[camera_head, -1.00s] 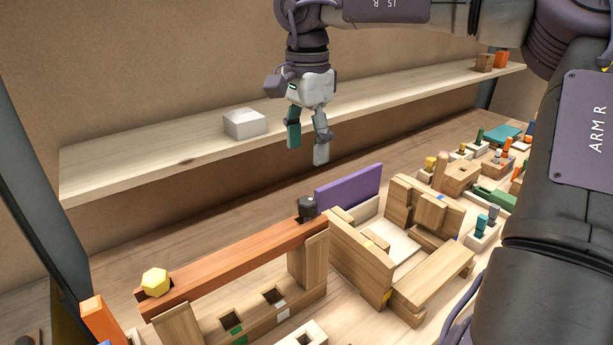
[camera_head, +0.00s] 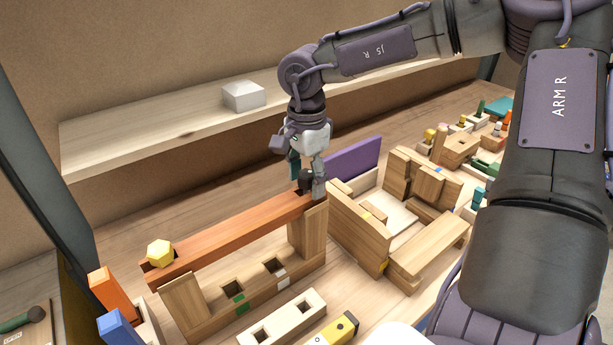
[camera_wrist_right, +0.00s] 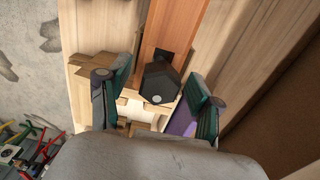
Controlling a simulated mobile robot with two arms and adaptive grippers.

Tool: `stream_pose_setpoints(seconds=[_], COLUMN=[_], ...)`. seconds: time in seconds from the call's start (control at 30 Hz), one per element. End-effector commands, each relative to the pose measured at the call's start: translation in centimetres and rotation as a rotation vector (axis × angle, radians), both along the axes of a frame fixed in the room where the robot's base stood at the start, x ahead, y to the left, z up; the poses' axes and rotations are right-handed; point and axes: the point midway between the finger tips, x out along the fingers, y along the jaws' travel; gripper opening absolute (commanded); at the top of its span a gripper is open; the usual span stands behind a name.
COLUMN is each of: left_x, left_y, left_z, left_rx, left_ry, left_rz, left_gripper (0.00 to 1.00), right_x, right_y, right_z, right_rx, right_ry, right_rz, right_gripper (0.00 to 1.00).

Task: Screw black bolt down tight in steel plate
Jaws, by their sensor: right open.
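The black bolt (camera_head: 304,181) has a chunky faceted head and stands at the right end of a reddish-brown beam (camera_head: 230,235). The beam looks like wood; I cannot make out a steel plate. My right gripper (camera_head: 307,183) points down over the bolt, its fingers open on either side of the head. In the right wrist view the bolt head (camera_wrist_right: 160,82) lies between the two spread fingers (camera_wrist_right: 157,96), with gaps on both sides. The bolt's shank is hidden. A yellow hexagonal bolt (camera_head: 159,252) stands at the beam's left end. My left gripper is not in view.
A purple panel (camera_head: 352,158) stands close behind the bolt, and a wooden block assembly (camera_head: 422,220) is to its right. A wooden frame with square holes (camera_head: 258,292) is below the beam. A shelf (camera_head: 160,133) with a white block (camera_head: 243,96) runs along the back wall.

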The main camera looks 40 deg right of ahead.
Motion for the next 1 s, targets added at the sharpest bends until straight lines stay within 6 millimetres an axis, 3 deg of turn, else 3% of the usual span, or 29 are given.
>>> stream_pose_setpoints(seconds=[0.17, 0.53, 0.73, 1.0], left_x=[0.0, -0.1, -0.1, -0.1], left_y=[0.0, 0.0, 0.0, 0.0], left_z=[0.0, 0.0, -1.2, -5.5], left_rx=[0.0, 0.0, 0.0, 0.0], left_ry=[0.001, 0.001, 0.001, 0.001], left_rz=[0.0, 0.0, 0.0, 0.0], left_gripper=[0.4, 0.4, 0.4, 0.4], right_x=[0.0, 0.0, 0.0, 0.0], right_y=[0.0, 0.0, 0.0, 0.0], right_z=[0.0, 0.0, -0.5, -1.0], right_rx=[0.0, 0.0, -0.002, -0.002], right_ry=[0.001, 0.001, -0.001, -0.002], right_rz=[0.0, 0.0, -0.07, -0.573], right_gripper=[0.63, 0.01, 0.0, 0.0])
